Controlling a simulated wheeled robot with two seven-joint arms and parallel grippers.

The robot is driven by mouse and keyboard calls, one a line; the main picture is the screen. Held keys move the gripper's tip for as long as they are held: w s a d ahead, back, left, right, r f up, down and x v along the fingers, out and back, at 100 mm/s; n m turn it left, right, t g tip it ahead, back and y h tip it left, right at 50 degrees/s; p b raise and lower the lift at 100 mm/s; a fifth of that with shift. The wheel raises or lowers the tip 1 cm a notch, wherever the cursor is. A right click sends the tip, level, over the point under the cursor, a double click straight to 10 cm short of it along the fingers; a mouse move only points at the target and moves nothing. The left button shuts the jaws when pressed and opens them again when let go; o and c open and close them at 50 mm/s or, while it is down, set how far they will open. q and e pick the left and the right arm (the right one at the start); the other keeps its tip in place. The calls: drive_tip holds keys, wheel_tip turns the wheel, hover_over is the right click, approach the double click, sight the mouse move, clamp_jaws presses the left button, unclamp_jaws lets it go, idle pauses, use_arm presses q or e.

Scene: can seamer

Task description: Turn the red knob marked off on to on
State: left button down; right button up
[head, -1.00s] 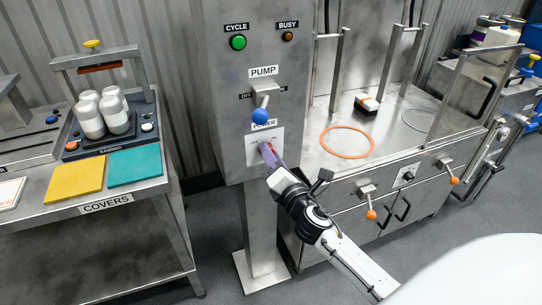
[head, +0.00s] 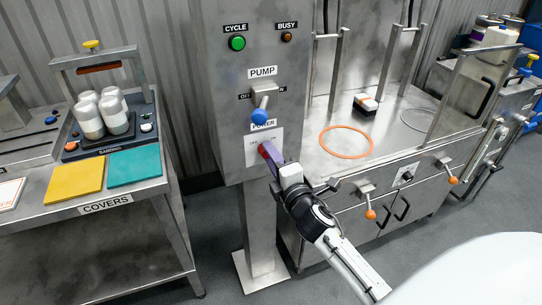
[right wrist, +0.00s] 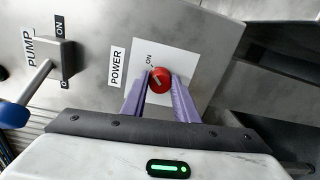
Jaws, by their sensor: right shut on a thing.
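The red knob (head: 263,150) sits on a white plate (head: 252,153) under the POWER label on the steel control column; it also shows in the right wrist view (right wrist: 159,79). My right gripper (head: 269,152) is shut on the knob. In the right wrist view its purple fingers (right wrist: 159,86) lie on either side of it. A pale line on the knob's face slants to the upper left, roughly towards the ON mark (right wrist: 149,60). The OFF mark cannot be made out in the wrist view. My left gripper is not in view.
Just above the knob, the PUMP lever with a blue ball (head: 260,117) sticks out from the column. The green CYCLE button (head: 238,43) is higher up. A covers table (head: 105,205) stands left, and a steel cabinet with an orange ring (head: 346,142) stands right.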

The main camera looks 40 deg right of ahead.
idle(0.3)
drive_tip(key=o, duration=1.1)
drive_tip(key=shift+c, duration=0.2)
drive_tip(key=v, duration=1)
drive_tip(key=shift+s+b, duration=0.2)
drive_tip(key=shift+b, duration=0.15)
drive_tip(key=s+a+f+m+g+y, duration=0.3)
drive_tip(key=s+a+f+m, duration=0.4)
drive_tip(key=f, duration=0.5)
drive_tip(key=s+a+f+m+g+y, duration=0.3)
drive_tip(key=s+a+f+m+g, duration=0.2)
drive_tip(key=s+a+f, duration=0.5)
wheel_tip(320, 180, down, 2)
drive_tip(key=shift+s+a+f+m+g+y, duration=0.2)
drive_tip(key=shift+s+f+m+g+y, duration=0.1)
drive_tip(key=shift+m, duration=0.9)
